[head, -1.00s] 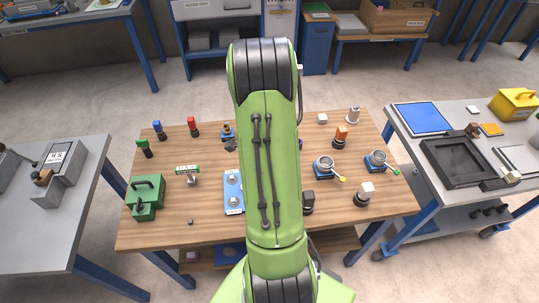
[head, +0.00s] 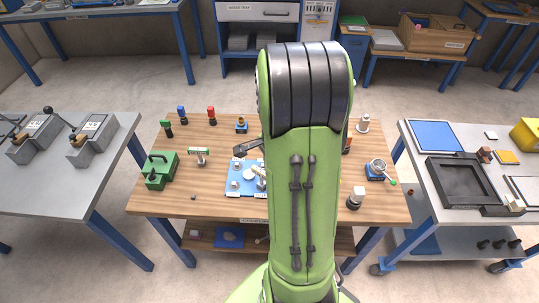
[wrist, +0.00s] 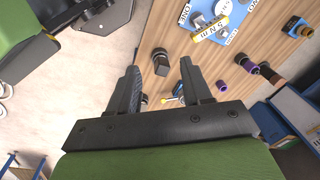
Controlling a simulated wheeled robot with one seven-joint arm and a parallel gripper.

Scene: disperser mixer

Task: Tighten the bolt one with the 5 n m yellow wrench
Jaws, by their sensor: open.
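The yellow wrench (wrist: 211,30), a bar marked 5 N m, lies over the blue plate (wrist: 237,20) in the wrist view. It is near a label reading ONE, beside a grey bolt-like post (wrist: 198,20); whether it sits on that bolt I cannot tell. The blue plate (head: 234,188) also shows in the head view, partly hidden by my arm. My gripper (wrist: 158,66) is open, its two dark fingers spread and empty. It is apart from the wrench, which is up and to the right of the fingers in the wrist view.
A green case (head: 160,170) and a green-labelled tool on a post (head: 199,157) stand on the wooden table (head: 165,204). A green-tipped cup on a blue stand (head: 377,170) and a black-and-white knob (head: 355,198) are to the right. My arm hides the table's middle.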

